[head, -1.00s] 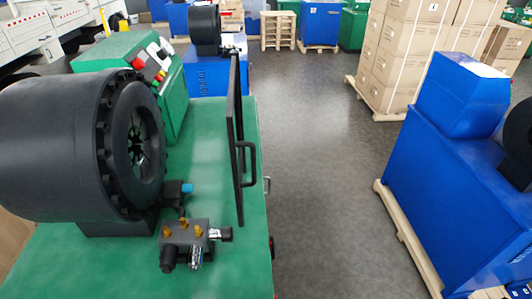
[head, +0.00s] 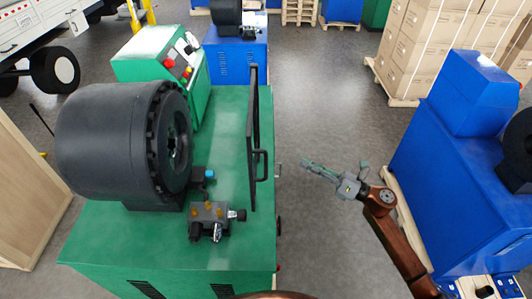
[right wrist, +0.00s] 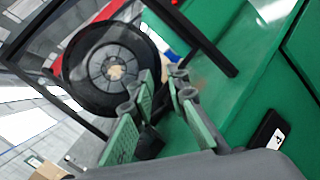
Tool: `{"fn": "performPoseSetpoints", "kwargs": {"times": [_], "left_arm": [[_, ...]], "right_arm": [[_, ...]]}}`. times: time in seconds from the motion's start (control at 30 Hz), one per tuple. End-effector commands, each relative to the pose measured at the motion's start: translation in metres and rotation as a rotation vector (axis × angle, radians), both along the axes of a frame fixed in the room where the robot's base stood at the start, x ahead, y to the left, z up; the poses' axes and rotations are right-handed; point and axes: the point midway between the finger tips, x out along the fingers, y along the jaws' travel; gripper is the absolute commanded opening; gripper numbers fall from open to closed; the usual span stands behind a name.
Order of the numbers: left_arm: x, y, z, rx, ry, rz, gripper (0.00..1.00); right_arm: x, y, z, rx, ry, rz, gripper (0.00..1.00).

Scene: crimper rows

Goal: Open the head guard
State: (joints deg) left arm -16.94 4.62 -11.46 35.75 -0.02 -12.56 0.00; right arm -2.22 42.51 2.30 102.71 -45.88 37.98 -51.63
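The head guard (head: 252,140) is a thin black-framed panel standing upright on the green crimper bench, in front of the round black crimping head (head: 125,145). A dark handle (head: 262,165) sticks out from its right side. My right gripper (head: 306,164) is in the aisle right of the handle, apart from it, with its fingers pointing left towards it. In the right wrist view its fingers (right wrist: 162,95) are spread with nothing seen between them. Black bars of the guard (right wrist: 205,40) and the crimping head (right wrist: 105,68) show beyond them. My left gripper is out of view.
A valve block (head: 210,215) with brass fittings sits on the green bench (head: 110,240) left of the guard. A green control box (head: 160,65) stands behind. A blue machine (head: 450,150) on a pallet bounds the aisle at right. Grey floor (head: 325,90) lies between.

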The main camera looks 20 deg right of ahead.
Motion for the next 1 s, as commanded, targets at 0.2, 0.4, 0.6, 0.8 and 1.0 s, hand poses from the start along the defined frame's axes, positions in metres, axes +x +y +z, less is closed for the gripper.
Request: {"fn": "performPoseSetpoints", "kwargs": {"times": [0.2, 0.4, 0.6, 0.8, 1.0], "left_arm": [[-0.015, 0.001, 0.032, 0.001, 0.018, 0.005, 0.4], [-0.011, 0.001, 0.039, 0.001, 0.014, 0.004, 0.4], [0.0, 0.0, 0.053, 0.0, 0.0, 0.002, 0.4], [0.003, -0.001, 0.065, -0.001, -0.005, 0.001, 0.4], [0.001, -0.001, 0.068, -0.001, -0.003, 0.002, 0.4]], "right_arm": [[-0.069, 0.077, 0.101, -0.363, -0.331, 0.219, 0.15], [-0.085, 0.102, 0.114, -0.457, -0.416, 0.274, 0.15], [-0.071, 0.128, 0.116, -0.452, -0.415, 0.272, 0.15], [-0.058, 0.152, 0.114, -0.451, -0.413, 0.271, 0.15], [-0.052, 0.162, 0.112, -0.451, -0.411, 0.269, 0.15]]}}
